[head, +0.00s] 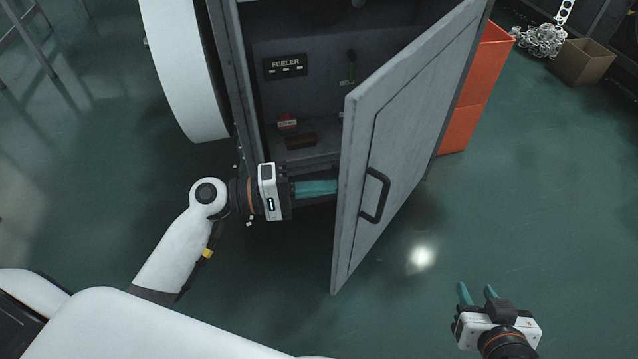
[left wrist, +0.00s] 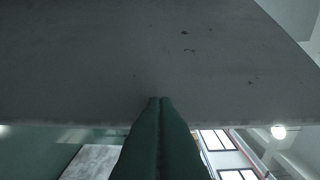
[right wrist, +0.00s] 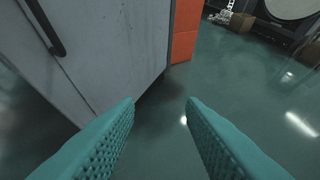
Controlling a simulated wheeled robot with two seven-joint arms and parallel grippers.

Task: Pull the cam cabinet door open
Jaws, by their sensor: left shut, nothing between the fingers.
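The grey cam cabinet door (head: 408,150) stands partly open, swung out toward the right, with its black handle (head: 375,195) on the outer face. My left gripper (head: 334,187) is shut and empty, with its teal fingertips at the inner side of the door near the free edge. In the left wrist view the shut fingers (left wrist: 160,102) reach up to the grey door panel (left wrist: 150,55); I cannot tell whether they touch it. My right gripper (head: 477,288) is open and empty, in front of the door and right of it. The handle also shows in the right wrist view (right wrist: 46,26).
The open cabinet (head: 305,65) shows a FEELER label (head: 285,66), a small red item (head: 288,122) and a dark block (head: 300,140) inside. Orange bins (head: 478,90) stand behind the door. A brown box (head: 583,62) is at the back right.

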